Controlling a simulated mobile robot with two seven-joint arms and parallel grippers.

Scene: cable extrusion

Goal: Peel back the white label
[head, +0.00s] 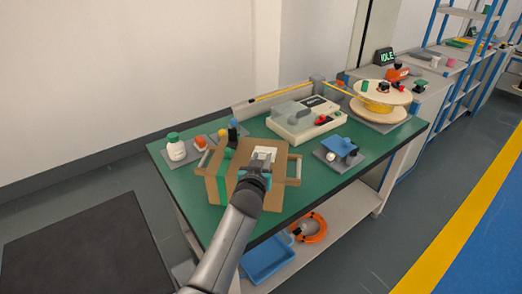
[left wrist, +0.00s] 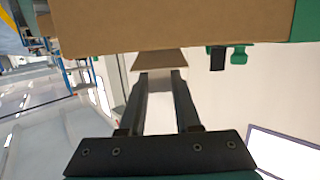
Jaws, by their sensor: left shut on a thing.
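A white label (head: 266,151) shows at the box, just beyond my left gripper (head: 259,166). In the left wrist view my left gripper (left wrist: 160,76) has its two fingers close to the box, with a pale piece between them. The gripper is shut on this piece, which appears to be the white label. The fingers partly hide it. My right gripper is not in view.
A blue bin (head: 267,260) and an orange coil (head: 311,228) are on the lower shelf.

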